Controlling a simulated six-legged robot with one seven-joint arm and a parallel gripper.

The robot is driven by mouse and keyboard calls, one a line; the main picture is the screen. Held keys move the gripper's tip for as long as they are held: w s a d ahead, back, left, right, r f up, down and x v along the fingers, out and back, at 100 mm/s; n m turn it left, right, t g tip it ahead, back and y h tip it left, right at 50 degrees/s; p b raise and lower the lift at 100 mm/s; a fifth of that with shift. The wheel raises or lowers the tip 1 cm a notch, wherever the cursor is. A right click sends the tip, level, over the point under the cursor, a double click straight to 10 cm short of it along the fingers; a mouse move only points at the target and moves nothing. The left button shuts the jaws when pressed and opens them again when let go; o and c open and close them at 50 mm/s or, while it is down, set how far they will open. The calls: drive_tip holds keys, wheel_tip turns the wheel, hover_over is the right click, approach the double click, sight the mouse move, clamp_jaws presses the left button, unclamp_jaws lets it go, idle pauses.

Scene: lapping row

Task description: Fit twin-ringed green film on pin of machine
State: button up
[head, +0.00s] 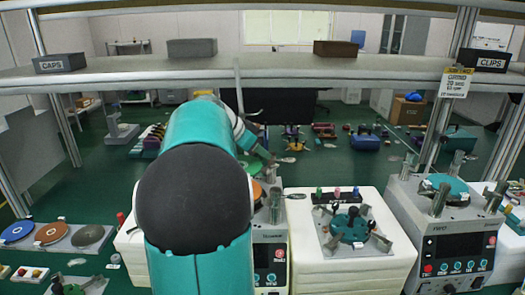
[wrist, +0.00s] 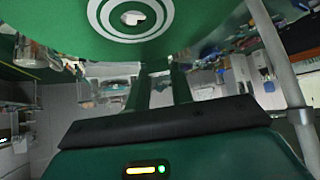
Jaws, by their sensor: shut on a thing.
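A green film with two white rings and a small centre hole (wrist: 125,32) fills the top of the wrist view, near and large. My gripper (wrist: 160,72) is shut on its near edge, with the two fingers reaching up to it. In the head view my own teal arm covers the middle, and I cannot make out the film or the fingertips. A grey machine (head: 271,250) stands just right of my arm, partly hidden, with an orange disc (head: 257,191) on top. Another grey machine (head: 460,247) at the right carries a teal disc (head: 444,184). I cannot make out a pin on either.
A white stand (head: 350,268) between the machines bears a teal fixture (head: 350,228) and a black rack of small coloured pieces (head: 338,196). Blue (head: 17,232), brown (head: 52,233) and grey (head: 88,236) discs lie at the left. A long shelf (head: 270,71) crosses above.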

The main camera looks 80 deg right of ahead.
sight(258, 160)
drive_tip(key=shift+w+a+f, duration=0.1)
drive_tip(key=shift+a, duration=0.1)
drive_tip(key=shift+d+f, duration=0.15)
drive_tip(key=shift+f, duration=2.6)
drive_tip(key=shift+f, duration=1.1)
drive_tip(key=o, duration=1)
drive_tip(key=shift+o, duration=0.2)
drive_tip(key=shift+r, duration=0.1)
